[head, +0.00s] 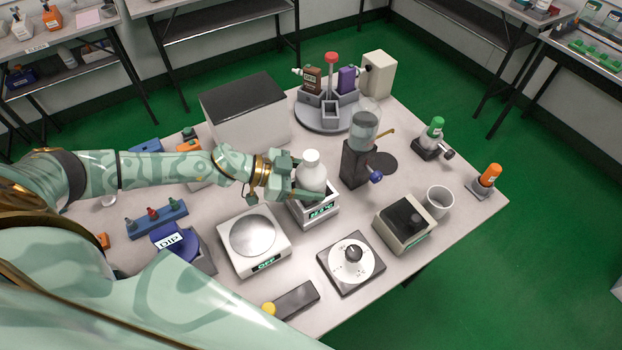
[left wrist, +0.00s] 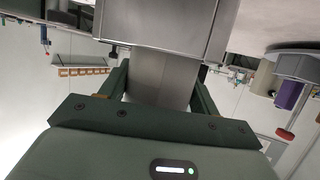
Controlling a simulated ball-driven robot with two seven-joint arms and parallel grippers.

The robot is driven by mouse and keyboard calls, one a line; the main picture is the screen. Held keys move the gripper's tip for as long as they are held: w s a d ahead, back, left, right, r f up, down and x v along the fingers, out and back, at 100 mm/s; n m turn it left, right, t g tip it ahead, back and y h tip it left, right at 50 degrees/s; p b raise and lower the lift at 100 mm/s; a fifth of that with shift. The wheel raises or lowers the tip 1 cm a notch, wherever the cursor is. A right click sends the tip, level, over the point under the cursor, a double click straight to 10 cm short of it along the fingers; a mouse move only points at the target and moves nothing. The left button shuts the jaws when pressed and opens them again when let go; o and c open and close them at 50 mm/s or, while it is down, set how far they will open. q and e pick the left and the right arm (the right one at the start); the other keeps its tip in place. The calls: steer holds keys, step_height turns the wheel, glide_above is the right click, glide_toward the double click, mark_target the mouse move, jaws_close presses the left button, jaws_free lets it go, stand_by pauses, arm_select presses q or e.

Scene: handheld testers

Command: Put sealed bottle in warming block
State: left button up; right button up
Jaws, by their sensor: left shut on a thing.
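A white capped bottle (head: 312,168) stands upright between the fingers of my left gripper (head: 295,178), which is shut on it. The bottle is over the warming block (head: 318,213), a pale box with a lit green display on its front. The fingers and the block's rim hide the bottle's lower part, so I cannot tell how deep it sits. In the left wrist view, the fingers of my left gripper (left wrist: 160,95) close on a grey shaded body (left wrist: 160,75), and the wider block (left wrist: 165,25) is beyond it. My right gripper is not in view.
A scale (head: 253,240) stands left of the block and a dial unit (head: 351,262) in front. A dispenser with a clear globe (head: 364,125) is close on the right. A dark-topped box (head: 245,105) and a round carousel (head: 325,118) are behind.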

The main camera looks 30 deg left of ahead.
arm_select(q)
steer(key=o, duration=1.3)
steer(key=p+v, duration=0.1)
steer(key=v, duration=1.1)
steer(key=shift+r+p, duration=0.2)
steer(key=shift+p, duration=0.2)
